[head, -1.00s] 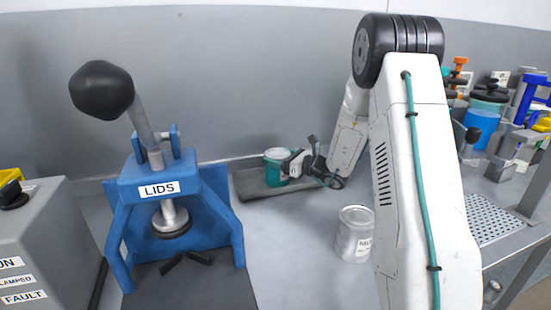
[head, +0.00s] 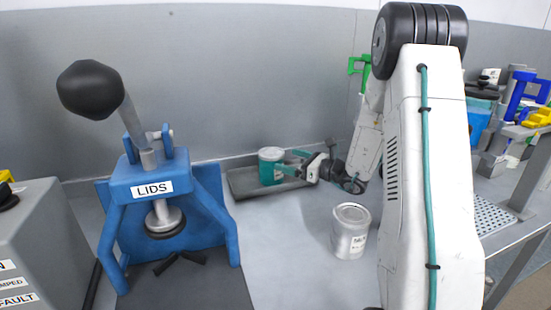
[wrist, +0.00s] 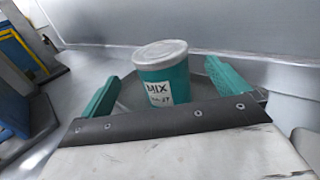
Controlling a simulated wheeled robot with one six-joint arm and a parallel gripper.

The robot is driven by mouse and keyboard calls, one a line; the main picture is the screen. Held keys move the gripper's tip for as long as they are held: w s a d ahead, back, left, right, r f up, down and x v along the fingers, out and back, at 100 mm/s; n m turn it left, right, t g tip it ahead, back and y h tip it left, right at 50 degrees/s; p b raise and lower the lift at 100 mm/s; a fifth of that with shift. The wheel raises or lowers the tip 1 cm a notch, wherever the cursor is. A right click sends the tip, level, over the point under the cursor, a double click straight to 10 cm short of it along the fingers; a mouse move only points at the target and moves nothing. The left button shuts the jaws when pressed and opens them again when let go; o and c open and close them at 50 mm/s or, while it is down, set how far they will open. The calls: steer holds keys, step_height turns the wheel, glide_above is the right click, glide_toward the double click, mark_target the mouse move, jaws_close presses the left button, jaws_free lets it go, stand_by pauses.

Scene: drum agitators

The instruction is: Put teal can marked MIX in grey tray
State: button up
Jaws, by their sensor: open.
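The teal can (head: 271,167) with a pale lid stands upright in the grey tray (head: 240,187) by the back wall. In the wrist view the can (wrist: 166,80) shows a white label reading MIX, and part of the tray (wrist: 132,97) shows around it. My gripper (head: 286,161) is open, to the right of the can. In the wrist view its teal fingers (wrist: 162,73) are spread wide, one to each side of the can, with clear gaps. The can's lower part is hidden behind my gripper's body in that view.
A silver can (head: 351,232) with a label stands on the bench in front of my gripper. A blue press marked LIDS (head: 160,180) stands at left, beside a grey control box (head: 45,230). Bench between press and silver can is clear.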

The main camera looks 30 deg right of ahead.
steer(key=s+a+r+n+g+y, duration=0.2)
steer(key=s+a+r+n+g, duration=0.3)
steer(key=s+a+n, duration=0.5)
steer(key=s+a+r+n+g+y, duration=0.1)
steer(key=s+a+r+n+g, duration=0.3)
steer(key=s+a+n+g, duration=0.5)
steer(key=s+n+h, duration=1.1)
steer(key=s, duration=0.7)
steer(key=shift+s+a+r+h, duration=0.2)
steer(key=shift+a+r+h, duration=0.15)
steer(key=shift+r+h, duration=0.05)
